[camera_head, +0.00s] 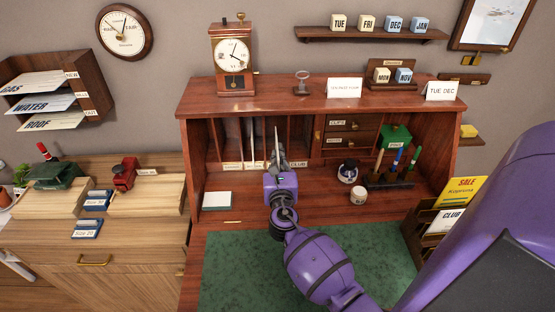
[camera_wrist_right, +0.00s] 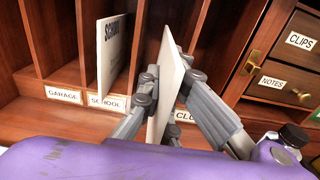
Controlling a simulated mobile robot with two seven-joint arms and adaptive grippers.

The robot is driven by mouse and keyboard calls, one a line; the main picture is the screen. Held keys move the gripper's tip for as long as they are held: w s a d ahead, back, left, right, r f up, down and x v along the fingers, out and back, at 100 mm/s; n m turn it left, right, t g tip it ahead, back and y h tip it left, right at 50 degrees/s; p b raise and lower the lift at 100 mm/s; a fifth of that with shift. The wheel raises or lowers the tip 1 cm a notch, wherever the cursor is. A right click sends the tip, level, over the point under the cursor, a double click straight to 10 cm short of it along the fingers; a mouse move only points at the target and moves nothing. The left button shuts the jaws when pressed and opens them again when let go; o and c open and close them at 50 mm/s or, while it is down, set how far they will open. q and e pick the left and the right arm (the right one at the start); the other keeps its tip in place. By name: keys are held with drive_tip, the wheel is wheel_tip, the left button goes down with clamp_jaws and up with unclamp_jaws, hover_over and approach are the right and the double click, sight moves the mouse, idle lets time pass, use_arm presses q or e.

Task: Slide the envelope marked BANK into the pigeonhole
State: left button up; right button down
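My right gripper (camera_head: 278,160) is shut on a thin white envelope (camera_wrist_right: 168,75), held upright and nearly edge-on, one finger on each side. Its marking cannot be read from here. The envelope is at the front of the pigeonholes, between the SCHOOL label (camera_wrist_right: 107,102) and the partly hidden CLUB label (camera_wrist_right: 186,117). The label between these two is hidden by the gripper, and I cannot tell how far the envelope reaches in. An envelope marked SCHOOL (camera_wrist_right: 114,45) stands in the pigeonhole to the left. My left gripper is not in view.
Thin wooden dividers separate the slots. Small drawers marked CLIPS (camera_wrist_right: 300,41) and NOTES (camera_wrist_right: 278,82) are to the right. A green mat (camera_head: 240,265) lies clear in front.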

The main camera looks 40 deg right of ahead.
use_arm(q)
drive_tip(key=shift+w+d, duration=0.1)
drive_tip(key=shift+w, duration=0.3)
use_arm(e)
drive_tip(key=shift+w+d, duration=0.15)
drive_tip(key=shift+w, duration=0.1)
drive_tip(key=shift+w+d, duration=0.15)
drive_tip(key=shift+w, duration=0.15)
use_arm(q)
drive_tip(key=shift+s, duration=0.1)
use_arm(e)
drive_tip(key=shift+w+d, duration=0.15)
drive_tip(key=shift+w+d, duration=0.15)
drive_tip(key=shift+w, duration=0.15)
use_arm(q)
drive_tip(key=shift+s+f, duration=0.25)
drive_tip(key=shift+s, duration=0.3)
use_arm(e)
drive_tip(key=shift+w+d, duration=0.1)
drive_tip(key=shift+w, duration=0.05)
drive_tip(key=shift+w, duration=0.1)
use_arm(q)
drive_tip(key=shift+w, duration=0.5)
use_arm(e)
drive_tip(key=shift+w+d, duration=0.4)
drive_tip(key=shift+w, duration=0.15)
